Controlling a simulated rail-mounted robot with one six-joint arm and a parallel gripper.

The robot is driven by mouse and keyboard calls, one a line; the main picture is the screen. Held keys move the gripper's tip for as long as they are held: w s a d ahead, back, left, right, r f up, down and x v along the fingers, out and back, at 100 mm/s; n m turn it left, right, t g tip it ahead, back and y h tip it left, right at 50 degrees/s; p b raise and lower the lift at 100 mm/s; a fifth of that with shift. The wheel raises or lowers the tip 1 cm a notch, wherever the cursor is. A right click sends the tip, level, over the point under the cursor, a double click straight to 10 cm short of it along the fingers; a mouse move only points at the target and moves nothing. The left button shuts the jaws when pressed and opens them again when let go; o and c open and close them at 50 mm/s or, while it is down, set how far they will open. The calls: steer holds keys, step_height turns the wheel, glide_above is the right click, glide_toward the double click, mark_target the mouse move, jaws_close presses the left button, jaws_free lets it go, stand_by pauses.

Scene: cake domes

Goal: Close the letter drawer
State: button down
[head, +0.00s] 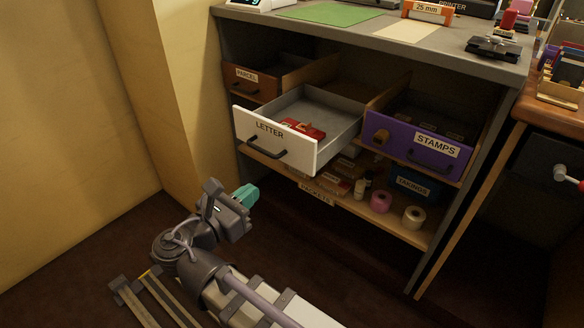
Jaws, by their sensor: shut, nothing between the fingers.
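The letter drawer (310,156) has a white front marked LETTER and a dark bar handle (266,147). It is pulled well out of the grey cabinet, and its grey inside shows. A red object (304,129) lies in it. My gripper (246,195), with teal fingertips, is shut and empty. In the picture it is below and to the left of the drawer front, apart from it. The gap in depth is hard to tell.
The brown parcel drawer (252,83) and purple stamps drawer (428,142) are also out. A lower shelf (350,205) holds tape rolls and boxes. A yellow wall (70,110) stands left. A wooden table (530,112) stands right. Floor before the cabinet is clear.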

mark_target(298, 156)
steer(key=x, duration=1.4)
steer(key=shift+f, duration=0.1)
steer(key=shift+w, duration=0.1)
